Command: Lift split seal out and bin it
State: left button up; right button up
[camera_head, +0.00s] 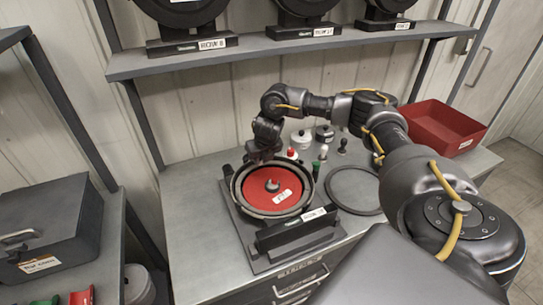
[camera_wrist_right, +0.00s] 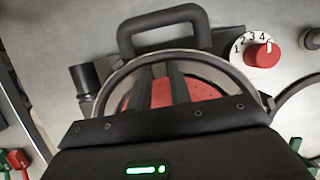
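The seed meter (camera_head: 236,204) stands on a dark base on the bench, with a red disc (camera_head: 262,187) inside its round rim. A dark ring runs around the disc; I cannot make out a split in it. A separate thin black ring (camera_head: 333,203) lies flat on the bench to the right. My right gripper (camera_head: 264,153) is above the far edge of the meter. In the right wrist view its two fingers (camera_wrist_right: 160,78) are apart, with red disc showing between them and nothing visibly held. My left gripper is not in view.
A red open bin (camera_head: 440,128) stands at the back right of the bench. A white numbered dial with a red knob (camera_wrist_right: 262,52) and small knobs stand behind the meter. A shelf (camera_head: 270,48) with several black units hangs above. A grey case (camera_head: 50,225) is at left.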

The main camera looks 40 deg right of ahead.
jog(key=shift+w+f, duration=0.2)
jog(key=shift+f, duration=0.1)
jog(key=shift+s+r, duration=0.15)
jog(key=shift+s, duration=0.05)
jog(key=shift+c, duration=0.6)
grip_shut()
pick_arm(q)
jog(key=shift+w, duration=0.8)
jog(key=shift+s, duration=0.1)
pick_arm(e)
jog(key=shift+w+r, duration=0.1)
jog(key=shift+r, duration=0.2)
notch_tip(320, 180, up, 5)
jog(key=shift+f+b, duration=0.1)
jog(key=shift+b, duration=0.7)
notch_tip(320, 180, up, 3)
jog(key=shift+r+p, duration=0.1)
jog(key=shift+p, duration=0.35)
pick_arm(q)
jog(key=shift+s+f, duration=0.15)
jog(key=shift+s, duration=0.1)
pick_arm(e)
jog(key=shift+r, duration=0.65)
